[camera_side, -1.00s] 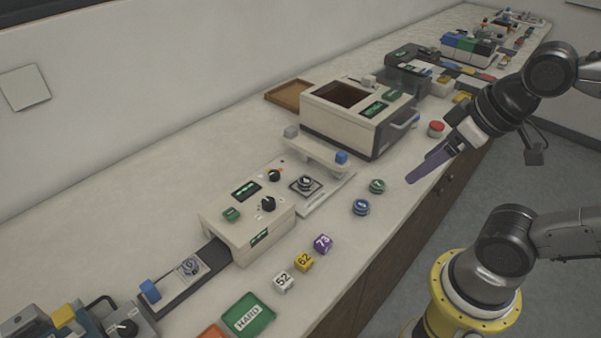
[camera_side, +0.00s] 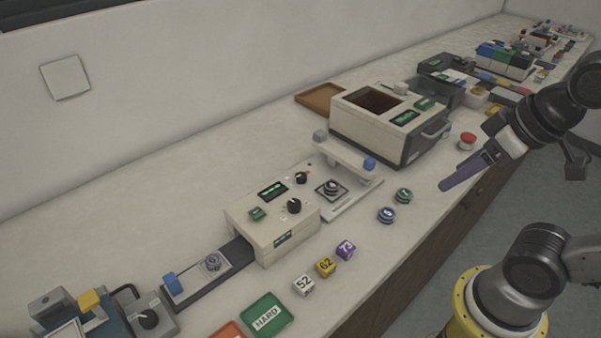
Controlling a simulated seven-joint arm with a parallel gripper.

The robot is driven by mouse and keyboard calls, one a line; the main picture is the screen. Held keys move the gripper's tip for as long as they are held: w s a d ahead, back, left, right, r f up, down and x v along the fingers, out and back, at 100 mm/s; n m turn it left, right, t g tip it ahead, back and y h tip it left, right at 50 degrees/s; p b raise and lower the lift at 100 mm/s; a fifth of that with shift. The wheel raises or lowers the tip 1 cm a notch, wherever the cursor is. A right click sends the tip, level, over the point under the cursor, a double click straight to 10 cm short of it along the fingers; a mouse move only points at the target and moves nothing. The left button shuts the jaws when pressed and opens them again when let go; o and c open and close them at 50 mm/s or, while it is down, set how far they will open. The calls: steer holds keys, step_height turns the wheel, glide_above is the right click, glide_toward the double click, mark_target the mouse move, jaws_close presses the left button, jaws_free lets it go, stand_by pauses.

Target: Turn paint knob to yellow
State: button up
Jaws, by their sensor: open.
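A cream machine box (camera_side: 272,225) stands on the bench with two black knobs. One knob (camera_side: 293,206) sits on its top face. A smaller knob (camera_side: 301,178) behind it has small coloured marks around it, orange and yellow among them. I cannot tell for sure which is the paint knob, and the pointer directions are too small to read. My gripper (camera_side: 446,185), with purple fingers, hangs over the bench's front edge, well to the right of both knobs. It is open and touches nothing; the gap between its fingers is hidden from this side.
A cream oven-like box (camera_side: 372,131) with a handle stands at the back right. A press with a blue-tipped bar (camera_side: 345,158) is beside the knobs. Blue (camera_side: 387,215) and green (camera_side: 404,195) discs, numbered cubes (camera_side: 325,267) and a green HARD tray (camera_side: 267,315) lie along the front.

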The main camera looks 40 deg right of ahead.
steer(key=w+r, duration=0.8)
steer(key=g, duration=0.6)
glide_above(301, 175)
step_height(301, 175, down, 15)
steer(key=shift+n, duration=0.3)
step_height(301, 175, down, 13)
steer(key=shift+f, duration=0.2)
steer(key=shift+r, duration=0.1)
jaws_close()
